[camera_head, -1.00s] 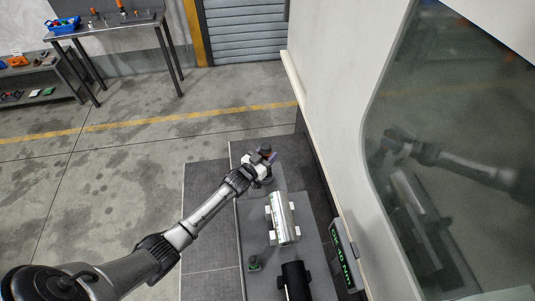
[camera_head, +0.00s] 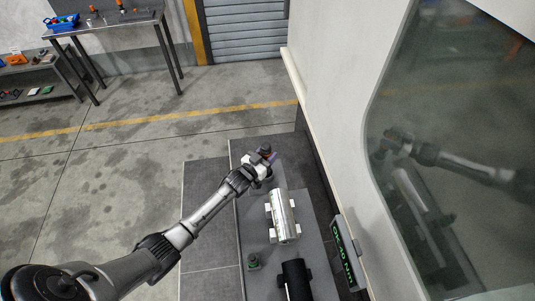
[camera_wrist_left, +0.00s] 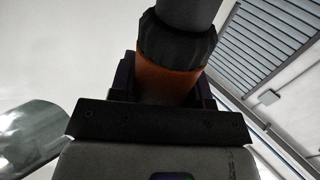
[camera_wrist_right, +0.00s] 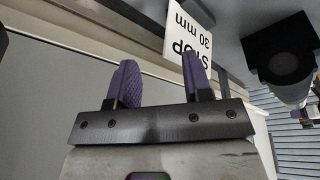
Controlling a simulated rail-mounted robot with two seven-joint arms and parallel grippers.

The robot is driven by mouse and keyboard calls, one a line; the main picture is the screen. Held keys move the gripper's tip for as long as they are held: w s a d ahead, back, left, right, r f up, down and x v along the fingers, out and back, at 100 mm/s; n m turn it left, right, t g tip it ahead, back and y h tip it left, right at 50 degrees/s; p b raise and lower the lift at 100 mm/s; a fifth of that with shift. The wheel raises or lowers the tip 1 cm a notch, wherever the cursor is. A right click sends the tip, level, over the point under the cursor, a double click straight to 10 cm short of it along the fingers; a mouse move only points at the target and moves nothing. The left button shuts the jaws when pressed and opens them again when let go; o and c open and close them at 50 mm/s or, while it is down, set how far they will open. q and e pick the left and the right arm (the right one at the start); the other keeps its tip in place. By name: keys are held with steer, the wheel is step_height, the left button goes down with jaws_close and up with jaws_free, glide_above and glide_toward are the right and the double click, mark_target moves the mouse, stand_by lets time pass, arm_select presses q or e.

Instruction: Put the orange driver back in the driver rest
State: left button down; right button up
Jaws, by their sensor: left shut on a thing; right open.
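My left gripper (camera_head: 266,156) is over the far end of the grey bench (camera_head: 262,215), beyond the silver barrel. In the left wrist view its jaws are shut on the orange driver (camera_wrist_left: 165,78), which has a black collar and a grey shaft running up out of the picture. In the head view the driver is small and mostly hidden by the gripper. I cannot pick out the driver rest for certain; the gripper covers that end of the bench. My right gripper (camera_wrist_right: 160,82) shows only in the right wrist view, with its purple fingers apart and nothing between them.
A silver barrel (camera_head: 283,216) lies in white cradles, with a black barrel (camera_head: 295,280) nearer. A small green object (camera_head: 253,262) is left of them. A lit display (camera_head: 345,255) and white machine wall (camera_head: 335,110) bound the right. A STOP sign (camera_wrist_right: 188,32) is beyond my right fingers.

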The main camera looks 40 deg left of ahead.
arm_select(q)
steer(key=shift+f+b, duration=0.75)
steer(key=shift+f, duration=0.25)
steer(key=c, duration=0.6)
jaws_free()
steer(key=shift+o, duration=0.5)
